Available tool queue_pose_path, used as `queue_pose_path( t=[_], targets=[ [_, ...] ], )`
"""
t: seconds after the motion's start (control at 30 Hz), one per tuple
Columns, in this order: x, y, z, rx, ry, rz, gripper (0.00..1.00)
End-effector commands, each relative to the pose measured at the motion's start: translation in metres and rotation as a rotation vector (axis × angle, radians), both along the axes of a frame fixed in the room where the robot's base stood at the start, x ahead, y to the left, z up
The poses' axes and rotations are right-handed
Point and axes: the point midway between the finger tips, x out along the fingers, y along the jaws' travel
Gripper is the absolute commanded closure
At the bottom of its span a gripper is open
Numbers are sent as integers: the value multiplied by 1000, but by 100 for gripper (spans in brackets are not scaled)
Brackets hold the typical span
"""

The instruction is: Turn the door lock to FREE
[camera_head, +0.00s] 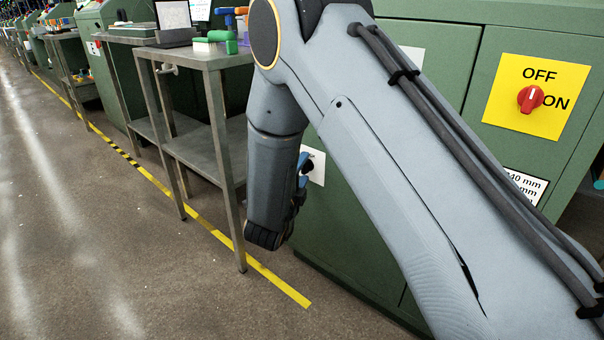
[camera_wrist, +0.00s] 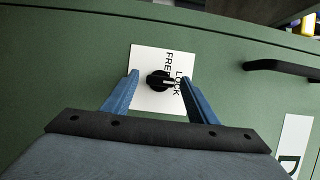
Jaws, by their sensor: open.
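The door lock is a black round knob (camera_wrist: 157,81) on a white plate (camera_wrist: 146,58) fixed to a green door, with the words FREE and LOCK printed beside it. A pale mark on the knob seems to point toward LOCK, but it is small. My gripper (camera_wrist: 160,77) is open, with one blue finger on each side of the knob in the picture. I cannot tell whether either finger touches it. In the head view, my blue fingers (camera_head: 304,169) are partly hidden by my wrist, close in front of the white plate (camera_head: 318,172).
A black door handle (camera_wrist: 283,69) is right of the lock. The green cabinet (camera_head: 345,235) also carries a red switch (camera_head: 530,98) on a yellow OFF/ON plate (camera_head: 566,76). A metal table (camera_head: 213,57) stands left of my arm. The floor at left is clear.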

Motion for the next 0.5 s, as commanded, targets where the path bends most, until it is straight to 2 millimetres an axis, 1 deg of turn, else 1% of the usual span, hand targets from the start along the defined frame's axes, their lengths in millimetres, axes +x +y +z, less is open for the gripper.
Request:
queue_pose_path(
  t=[0.2, 0.27, 0.3, 0.43, 0.47, 0.5],
  targets=[
    [0, 0, 0, 0, 0, 0, 47],
    [0, 0, 0, 0, 0, 0, 55],
    [0, 0, 0, 0, 0, 0, 62],
    [0, 0, 0, -1, 0, 0, 84],
    [0, 0, 0, -1, 0, 0, 88],
    [0, 0, 0, -1, 0, 0, 88]
  ],
)
